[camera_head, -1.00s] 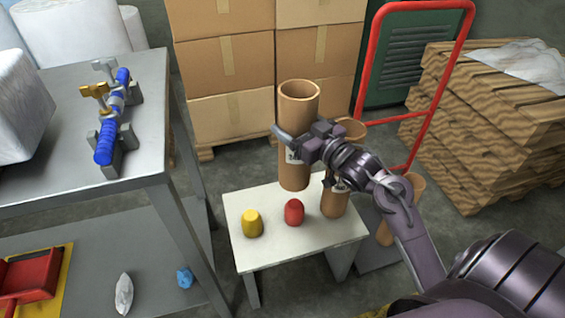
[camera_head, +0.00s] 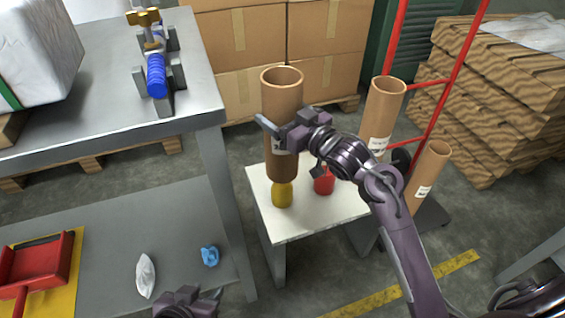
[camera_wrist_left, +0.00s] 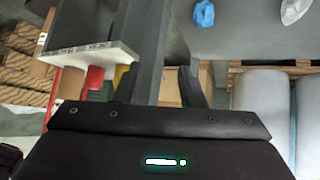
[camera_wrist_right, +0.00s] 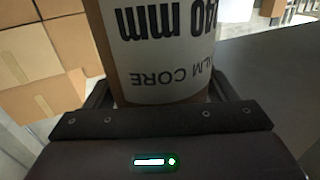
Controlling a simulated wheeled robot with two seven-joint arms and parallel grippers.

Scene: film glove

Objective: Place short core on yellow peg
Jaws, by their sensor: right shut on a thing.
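My right gripper (camera_head: 290,133) is shut on a brown cardboard core (camera_head: 282,95), upright, with a white label; the label shows close up in the right wrist view (camera_wrist_right: 165,45). The core's lower end lines up with the top of the yellow peg (camera_head: 282,196) in the head view. I cannot tell whether they touch. The yellow peg stands on a white-topped stand (camera_head: 300,228) beside a red peg (camera_head: 325,181). My left gripper (camera_head: 187,303) is low at the bottom edge; its fingers look apart and empty in the left wrist view (camera_wrist_left: 155,85).
Two more cores stand at the right, a taller one (camera_head: 383,105) and another (camera_head: 430,172), near a red hand truck (camera_head: 394,40). A grey bench (camera_head: 110,115) stands left of the stand.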

